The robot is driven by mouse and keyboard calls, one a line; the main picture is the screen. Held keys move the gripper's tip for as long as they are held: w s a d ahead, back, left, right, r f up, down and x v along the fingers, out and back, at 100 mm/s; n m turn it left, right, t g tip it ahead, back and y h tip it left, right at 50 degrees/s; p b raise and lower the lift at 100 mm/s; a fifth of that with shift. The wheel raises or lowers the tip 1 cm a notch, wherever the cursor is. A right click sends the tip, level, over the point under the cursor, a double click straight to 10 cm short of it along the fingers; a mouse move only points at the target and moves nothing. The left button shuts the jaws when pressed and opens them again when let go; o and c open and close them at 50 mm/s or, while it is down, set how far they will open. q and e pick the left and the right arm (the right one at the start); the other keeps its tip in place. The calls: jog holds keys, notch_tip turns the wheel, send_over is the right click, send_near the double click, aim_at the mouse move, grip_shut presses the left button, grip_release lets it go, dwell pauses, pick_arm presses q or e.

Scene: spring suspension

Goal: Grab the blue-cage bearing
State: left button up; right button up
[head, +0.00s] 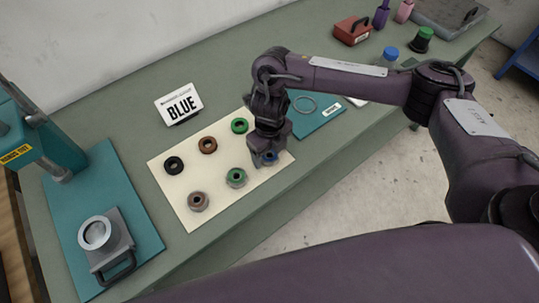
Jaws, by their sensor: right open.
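The blue-cage bearing (269,158) lies at the right end of the front row on a cream mat (221,187). My right gripper (263,160) points down right over it and covers much of it. It is open, and I cannot tell whether its fingers straddle the bearing. A white sign reading "BLUE" (179,104) stands behind the mat. My left gripper does not show.
Several other bearings lie on the mat: black (174,165), brown (208,145), green (239,125), another green (235,177) and grey-brown (198,201). A teal press (45,140) stands left.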

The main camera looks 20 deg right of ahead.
jog(key=shift+f, duration=0.1)
jog(key=c, duration=1.2)
